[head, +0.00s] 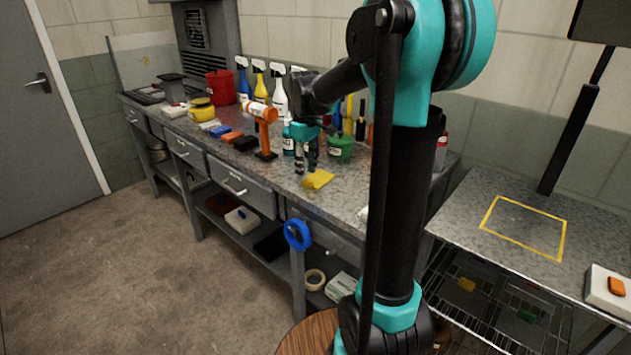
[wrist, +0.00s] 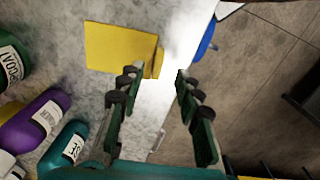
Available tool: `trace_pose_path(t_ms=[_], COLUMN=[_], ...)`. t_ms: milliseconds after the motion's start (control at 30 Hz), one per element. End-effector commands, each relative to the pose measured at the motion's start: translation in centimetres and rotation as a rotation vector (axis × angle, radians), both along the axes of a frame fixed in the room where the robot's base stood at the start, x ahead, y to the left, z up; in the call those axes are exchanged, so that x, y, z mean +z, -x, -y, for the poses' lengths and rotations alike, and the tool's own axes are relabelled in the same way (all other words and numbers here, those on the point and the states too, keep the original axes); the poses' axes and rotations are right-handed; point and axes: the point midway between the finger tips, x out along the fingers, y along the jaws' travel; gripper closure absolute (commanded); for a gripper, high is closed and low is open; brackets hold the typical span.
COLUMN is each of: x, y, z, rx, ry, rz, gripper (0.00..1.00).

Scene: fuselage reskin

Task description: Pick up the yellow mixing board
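The yellow mixing board (head: 318,179) lies flat on the grey bench top near its front edge. In the wrist view the yellow board (wrist: 115,46) is at the upper left, with a narrower part toward the bench edge. My gripper (head: 305,172) is just above and beside the board in the head view. In the wrist view my gripper (wrist: 155,78) is open, its fingers apart with nothing between them. The left fingertip is close to the board's right end; I cannot tell whether they touch.
Bottles, including a purple one (wrist: 36,124) and a teal one (wrist: 66,146), stand close to my gripper. A green container (head: 340,147) and an orange tool (head: 264,130) are nearby on the bench. A blue tape roll (head: 298,235) hangs at the bench front.

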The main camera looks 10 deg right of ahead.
Motion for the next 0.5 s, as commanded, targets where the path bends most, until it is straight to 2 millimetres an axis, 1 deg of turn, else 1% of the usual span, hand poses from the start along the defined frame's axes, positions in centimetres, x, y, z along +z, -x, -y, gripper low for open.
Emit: trace_pose_path(t_ms=[33,100,200,333,500], x=[-0.9,-1.9,-3.0,-3.6,-3.6], y=[-0.2,-0.2,-0.2,-0.2,-0.2], z=[0.2,0.3,0.3,0.3,0.3], rx=[-0.001,-0.001,0.000,0.000,0.000], ry=[0.000,0.000,0.000,0.000,0.000], rz=[0.000,0.000,0.000,0.000,0.000], gripper=[0.66,0.66,0.66,0.66,0.66])
